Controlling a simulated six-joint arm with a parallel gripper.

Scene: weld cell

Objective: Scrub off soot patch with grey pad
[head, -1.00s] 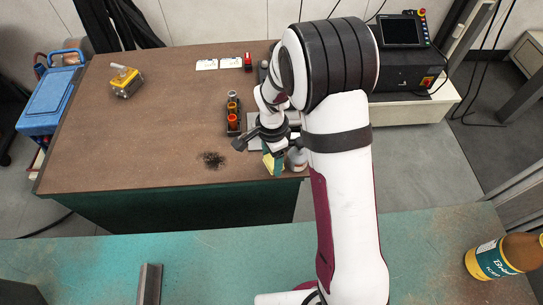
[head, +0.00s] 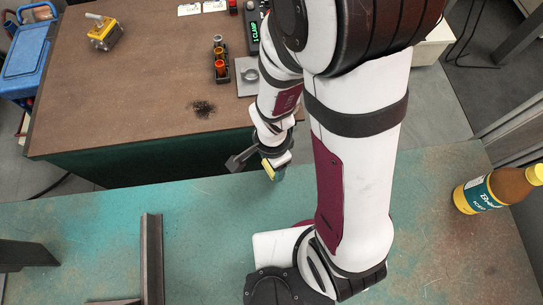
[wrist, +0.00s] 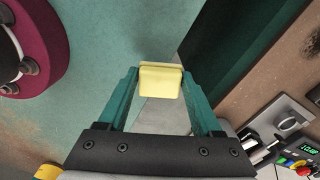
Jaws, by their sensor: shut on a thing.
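A black, ragged soot patch (head: 203,109) lies on the brown top of the far table, near its front edge. A small part of a dark smudge (wrist: 314,42) shows at the right edge of the wrist view. My gripper (head: 272,166) is shut on a small yellow block (wrist: 160,81), held between its teal fingers. Only a yellow face and rim show, so I cannot tell whether another side is grey. The block is above the near table's far edge, to the right of the soot and nearer to me, apart from it. I make out no separate loose grey pad.
The far brown table (head: 130,100) also holds a grey plate with a ring (head: 247,88), a rack of orange-topped vials (head: 220,62) and a yellow valve-like block (head: 104,33). On the near green table (head: 90,222) are a steel bar (head: 152,258) and a yellow-capped bottle (head: 498,189).

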